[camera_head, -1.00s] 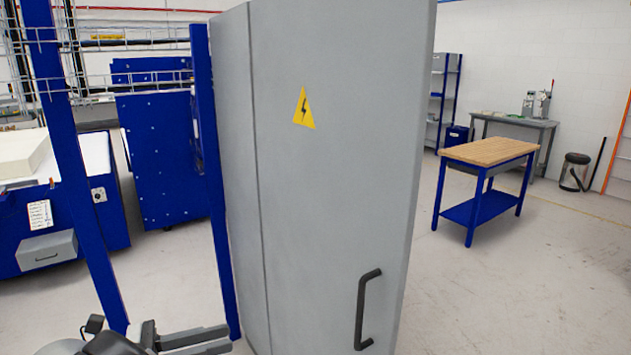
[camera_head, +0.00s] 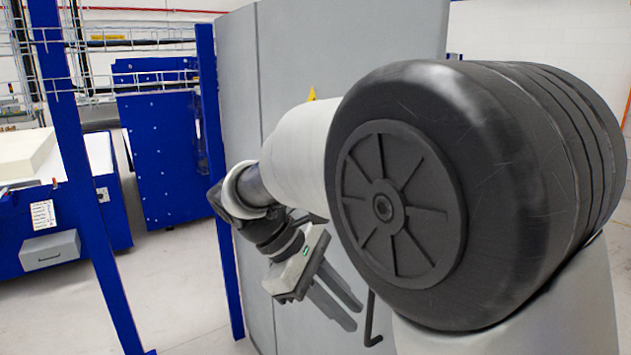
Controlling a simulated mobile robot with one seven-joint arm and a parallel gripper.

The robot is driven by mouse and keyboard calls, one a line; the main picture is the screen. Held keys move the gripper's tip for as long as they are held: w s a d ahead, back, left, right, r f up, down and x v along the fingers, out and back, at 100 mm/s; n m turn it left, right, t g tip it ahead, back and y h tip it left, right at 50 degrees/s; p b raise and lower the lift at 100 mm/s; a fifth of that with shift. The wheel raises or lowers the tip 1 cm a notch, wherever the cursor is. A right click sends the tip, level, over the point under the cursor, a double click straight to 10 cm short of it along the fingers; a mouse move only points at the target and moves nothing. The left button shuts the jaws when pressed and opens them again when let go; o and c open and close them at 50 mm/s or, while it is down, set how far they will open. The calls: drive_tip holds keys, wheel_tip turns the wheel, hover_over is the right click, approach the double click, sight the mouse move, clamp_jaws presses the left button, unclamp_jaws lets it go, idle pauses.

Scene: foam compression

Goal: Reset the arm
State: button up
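My arm now fills the right half of the head view, its large dark joint close to the camera. My gripper (camera_head: 342,307) hangs low in the middle of the view, pointing down and to the right. Its two long grey fingers are apart with nothing between them. It is in front of the grey cabinet (camera_head: 287,60), near the lower part of the door. The black door handle (camera_head: 371,328) shows just right of the fingertips, partly hidden by my arm. I cannot tell whether they touch.
A blue post (camera_head: 85,190) and a second blue post (camera_head: 222,215) stand left of the cabinet. Behind them is a blue machine (camera_head: 65,230) with a pale foam block (camera_head: 22,158) on top. Bare floor shows at the lower left. My arm hides most of the right side.

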drive_tip(key=s+d+r+m+t+y, duration=0.2)
drive_tip(key=s+d+m+t+y, duration=0.3)
drive_tip(key=s+m, duration=0.7)
drive_tip(key=s+d+y, duration=0.1)
drive_tip(key=d+y, duration=0.1)
drive_tip(key=d, duration=0.2)
drive_tip(key=shift+r+m+t+y, duration=0.3)
drive_tip(key=shift+r+m+t, duration=0.1)
